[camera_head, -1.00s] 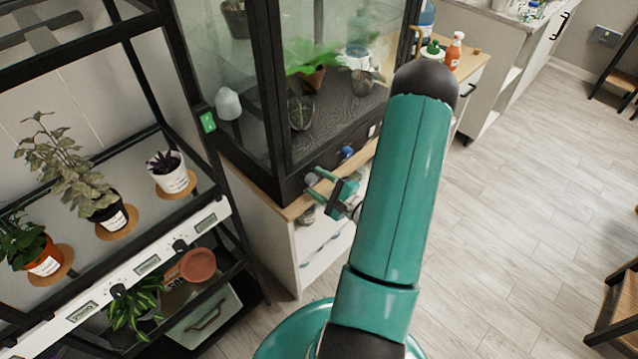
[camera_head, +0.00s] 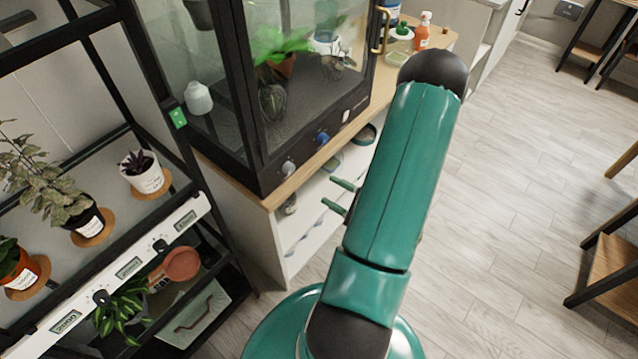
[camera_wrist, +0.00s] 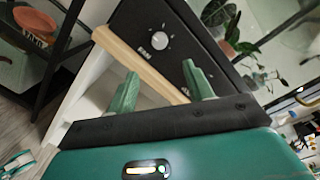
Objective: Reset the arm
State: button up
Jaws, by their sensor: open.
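My gripper (camera_head: 340,197) shows in the head view as two green fingers beside my upper arm, in front of the white cabinet's open shelf. Its fingers are apart with nothing between them. In the wrist view my gripper (camera_wrist: 160,88) also shows open and empty, with both fingers pointing toward the cabinet's wooden top edge (camera_wrist: 140,62) and the black control strip with a knob. My arm hides part of the cabinet and its right side in the head view.
A glass plant case (camera_head: 240,90) with black frame stands on the white cabinet (camera_head: 240,225). A black plant rack (camera_head: 150,235) with potted plants is at left. A spray bottle (camera_head: 422,32) stands on the counter. A wooden-topped stand (camera_head: 615,270) is at right. The floor (camera_head: 500,190) between is clear.

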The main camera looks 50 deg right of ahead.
jog(key=shift+s, duration=0.6)
jog(key=w+a+r+n+g+y, duration=0.3)
jog(key=a+r+n+g+y, duration=0.2)
jog(key=a+r+n+g, duration=0.45)
jog(key=w+a+r+n+g+y, duration=0.35)
jog(key=a+r+n+g, duration=0.2)
jog(key=a, duration=0.65)
jog(key=s+a+r+n+t+h, duration=0.1)
jog(key=a+r+n+h, duration=0.2)
jog(key=r, duration=0.4)
jog(key=s+a+r+n+t+h, duration=0.1)
jog(key=s+a+r+n+h, duration=0.1)
jog(key=a+r+n+h, duration=0.2)
notch_tip(320, 180, up, 3)
jog(key=n+h, duration=0.1)
jog(key=h, duration=0.2)
jog(key=shift+s+a+t, duration=0.15)
jog(key=shift+s+t, duration=0.1)
jog(key=shift+t, duration=0.05)
jog(key=shift+f, duration=0.1)
